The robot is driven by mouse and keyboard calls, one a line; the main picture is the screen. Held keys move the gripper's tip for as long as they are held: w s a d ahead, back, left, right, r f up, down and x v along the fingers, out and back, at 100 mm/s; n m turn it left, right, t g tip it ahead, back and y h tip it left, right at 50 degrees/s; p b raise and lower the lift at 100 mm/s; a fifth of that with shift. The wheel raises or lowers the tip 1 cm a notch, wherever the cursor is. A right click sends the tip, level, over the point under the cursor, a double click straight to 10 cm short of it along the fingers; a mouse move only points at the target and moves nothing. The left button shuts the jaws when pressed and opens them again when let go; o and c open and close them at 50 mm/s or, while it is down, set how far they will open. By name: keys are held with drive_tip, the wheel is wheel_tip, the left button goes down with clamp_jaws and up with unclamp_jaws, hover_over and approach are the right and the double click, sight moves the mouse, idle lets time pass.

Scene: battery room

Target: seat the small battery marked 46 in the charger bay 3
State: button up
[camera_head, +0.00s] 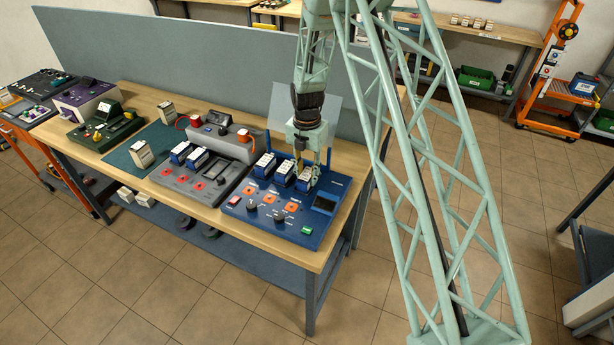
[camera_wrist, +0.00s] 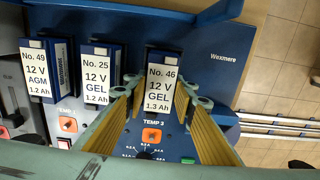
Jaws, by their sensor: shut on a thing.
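The small battery marked No. 46 (camera_wrist: 161,88), 12 V GEL 1.3 Ah, is between my gripper's fingers in the wrist view. My gripper (camera_wrist: 165,92) is shut on its sides; it also shows in the head view (camera_head: 309,168), over the right end of the blue charger (camera_head: 290,222).
A grey charger (camera_head: 196,182) with blue-topped batteries stands left of the blue one. Loose batteries (camera_head: 142,155) stand on the green mat (camera_head: 120,159) further left. A tall grey partition (camera_head: 200,65) runs behind the bench.

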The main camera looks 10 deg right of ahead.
sight(307, 174)
drive_tip(key=o, duration=0.9)
drive_tip(key=shift+f, duration=0.1)
drive_tip(key=shift+r, duration=0.2)
drive_tip(key=shift+r+p, duration=1.5)
drive_tip(key=shift+r, duration=3.85)
